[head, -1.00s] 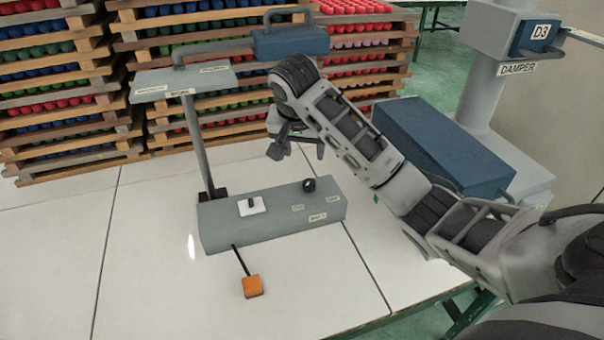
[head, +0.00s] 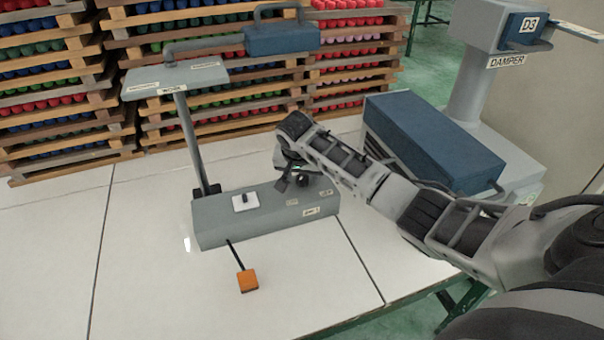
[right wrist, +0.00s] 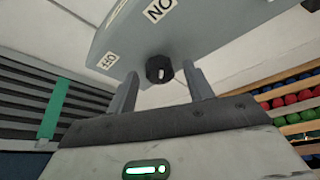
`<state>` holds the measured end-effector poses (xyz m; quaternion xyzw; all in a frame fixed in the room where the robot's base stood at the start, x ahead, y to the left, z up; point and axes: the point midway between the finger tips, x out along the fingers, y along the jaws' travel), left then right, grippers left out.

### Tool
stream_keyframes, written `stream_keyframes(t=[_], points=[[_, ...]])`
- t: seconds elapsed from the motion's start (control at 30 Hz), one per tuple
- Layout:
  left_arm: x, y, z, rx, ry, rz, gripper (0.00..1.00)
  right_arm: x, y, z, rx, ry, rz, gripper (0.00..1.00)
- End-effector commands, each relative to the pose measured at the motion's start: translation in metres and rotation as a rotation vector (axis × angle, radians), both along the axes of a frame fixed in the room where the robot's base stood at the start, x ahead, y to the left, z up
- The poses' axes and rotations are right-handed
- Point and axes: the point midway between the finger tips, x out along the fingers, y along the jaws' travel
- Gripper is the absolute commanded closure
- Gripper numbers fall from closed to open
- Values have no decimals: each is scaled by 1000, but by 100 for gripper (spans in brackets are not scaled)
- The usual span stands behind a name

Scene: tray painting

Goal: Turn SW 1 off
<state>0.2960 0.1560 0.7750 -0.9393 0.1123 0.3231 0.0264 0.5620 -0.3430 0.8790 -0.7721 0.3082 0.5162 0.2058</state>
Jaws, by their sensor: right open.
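A grey switch box (head: 265,222) lies on the white table, with a black rotary knob (head: 303,182) near its right end. Small labels on the box are too blurred to read surely in the head view. My right gripper (head: 296,180) is at the knob, pointing down at the box. In the right wrist view, the open fingers (right wrist: 161,72) stand on either side of the knob (right wrist: 158,68), with gaps showing. An OFF label (right wrist: 109,60) and an ON label (right wrist: 158,10) are on the box face. The knob's pointing direction is unclear. My left gripper is out of view.
A white plate with a black toggle (head: 245,202) sits on the box's left part. A lamp-like stand (head: 175,79) rises behind it. An orange block (head: 247,281) on a black rod lies in front. A blue-topped damper unit (head: 430,140) stands right. The left tabletop is clear.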

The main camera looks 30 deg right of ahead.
Motion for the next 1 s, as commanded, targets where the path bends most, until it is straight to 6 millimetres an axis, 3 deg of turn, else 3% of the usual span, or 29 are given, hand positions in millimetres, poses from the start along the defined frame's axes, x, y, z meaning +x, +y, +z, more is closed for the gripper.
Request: stream_keyframes(t=[0.13,0.3,0.67,1.0], points=[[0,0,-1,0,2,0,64,0,0,0,1,-1,0,48],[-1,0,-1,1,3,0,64,0,0,0,1,-1,0,93],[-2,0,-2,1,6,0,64,0,0,1,0,-2,38,93],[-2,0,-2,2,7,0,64,-1,-2,1,1,-2,260,93]])
